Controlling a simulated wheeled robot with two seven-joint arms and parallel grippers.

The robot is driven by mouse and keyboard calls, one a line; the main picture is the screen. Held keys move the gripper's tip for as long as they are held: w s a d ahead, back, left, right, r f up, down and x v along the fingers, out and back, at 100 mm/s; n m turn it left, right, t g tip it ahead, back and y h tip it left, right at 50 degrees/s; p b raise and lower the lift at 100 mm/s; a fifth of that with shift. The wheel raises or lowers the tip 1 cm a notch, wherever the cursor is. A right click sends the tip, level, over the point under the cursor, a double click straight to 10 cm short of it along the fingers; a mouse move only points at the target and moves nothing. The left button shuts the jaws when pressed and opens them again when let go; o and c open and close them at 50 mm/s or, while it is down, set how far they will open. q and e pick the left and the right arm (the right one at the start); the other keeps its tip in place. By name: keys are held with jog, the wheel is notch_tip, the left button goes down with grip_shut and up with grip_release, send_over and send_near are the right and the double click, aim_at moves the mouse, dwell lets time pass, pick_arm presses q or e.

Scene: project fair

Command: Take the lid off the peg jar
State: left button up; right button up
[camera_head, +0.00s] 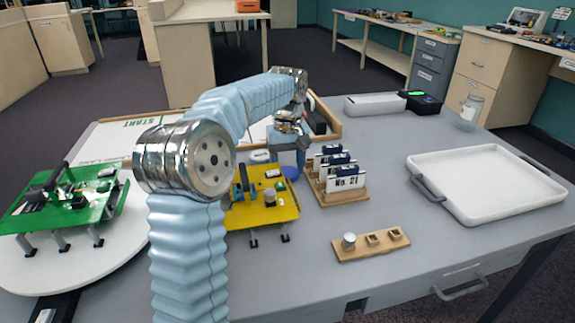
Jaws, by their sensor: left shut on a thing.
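A clear glass jar (470,110) stands upright at the far right of the table, near its back edge. It has a pale patch near its top; I cannot tell what is in it. My left gripper (288,163) points down over the middle of the table, far to the left of the jar and behind the yellow board. It is shut on a blue round thing (291,173), which shows only in part; I cannot tell for sure whether it is a lid. My right gripper is not in view.
A yellow board (264,208) on legs, a wooden rack (343,197) of cards and a peg block (370,246) with a metal peg stand near the gripper. A white tray (487,182) lies at the right. A black box (420,102) stands left of the jar.

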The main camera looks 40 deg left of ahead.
aim_at(288, 172)
pick_arm(q)
jog(key=shift+f, duration=0.1)
jog(key=shift+f, duration=0.1)
jog(key=o, duration=0.9)
jog(key=shift+r, duration=6.2)
